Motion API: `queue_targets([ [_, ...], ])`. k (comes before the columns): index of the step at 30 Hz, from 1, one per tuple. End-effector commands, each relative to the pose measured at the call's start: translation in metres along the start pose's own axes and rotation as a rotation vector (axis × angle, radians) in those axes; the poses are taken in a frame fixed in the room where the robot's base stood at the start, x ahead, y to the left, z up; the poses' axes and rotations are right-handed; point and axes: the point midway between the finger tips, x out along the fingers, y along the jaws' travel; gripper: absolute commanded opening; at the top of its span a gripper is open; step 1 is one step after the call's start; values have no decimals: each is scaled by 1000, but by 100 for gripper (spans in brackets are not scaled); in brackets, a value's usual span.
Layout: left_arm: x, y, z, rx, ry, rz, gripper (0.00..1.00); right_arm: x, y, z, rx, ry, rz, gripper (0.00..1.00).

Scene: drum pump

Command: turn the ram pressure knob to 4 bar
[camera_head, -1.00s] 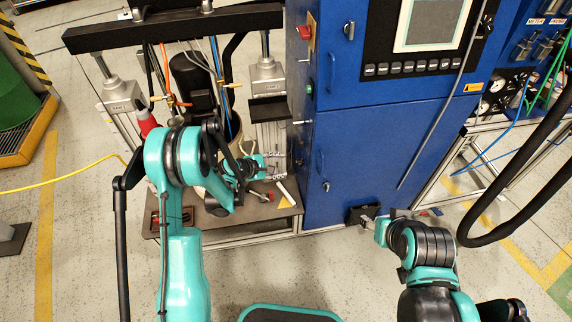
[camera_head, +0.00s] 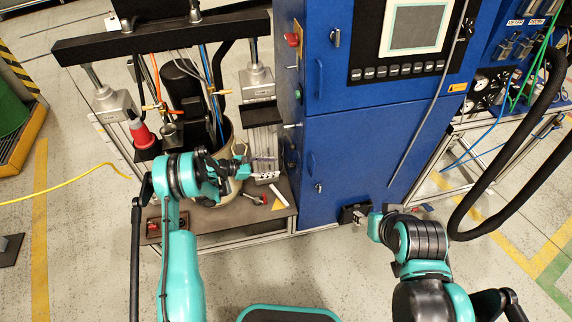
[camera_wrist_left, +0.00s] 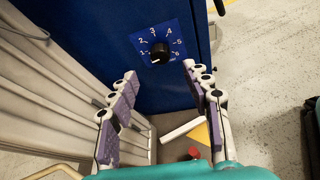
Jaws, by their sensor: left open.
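The ram pressure knob (camera_wrist_left: 159,51) is a small black round knob on a blue scale plate (camera_wrist_left: 172,36) numbered 1 to 6, on a blue cabinet face. A small white mark shows at its lower left edge, near the low end of the scale. My left gripper (camera_wrist_left: 160,76) is open and empty, its two purple-padded fingers apart on either side below the knob, not touching it. In the head view my left gripper (camera_head: 265,168) is beside the cabinet's left side; the knob cannot be made out there. My right gripper (camera_head: 355,214) is low before the cabinet, its jaws unclear.
The blue cabinet (camera_head: 350,150) fills the middle. A drum press with a grey post (camera_head: 262,120) stands left of it, over a brown base plate (camera_head: 220,222). A red-handled tool (camera_head: 254,198) and a white bar (camera_head: 278,195) lie on the plate. Black hoses (camera_head: 520,165) hang at right.

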Motion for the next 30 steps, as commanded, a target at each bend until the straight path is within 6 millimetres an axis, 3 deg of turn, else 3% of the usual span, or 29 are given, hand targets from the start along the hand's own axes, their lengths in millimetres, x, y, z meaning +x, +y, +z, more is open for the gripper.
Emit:
queue_targets([
  [15, 71, -2, -2, -3, -5, -5, 49, 21, 0, 15, 0, 0, 0, 52],
  [26, 76, -1, 0, -3, -4, -4, 49, 21, 0, 15, 0, 0, 0, 52],
  [30, 76, -1, 0, -3, -4, -4, 12, 21, 0, 15, 0, 0, 0, 52],
])
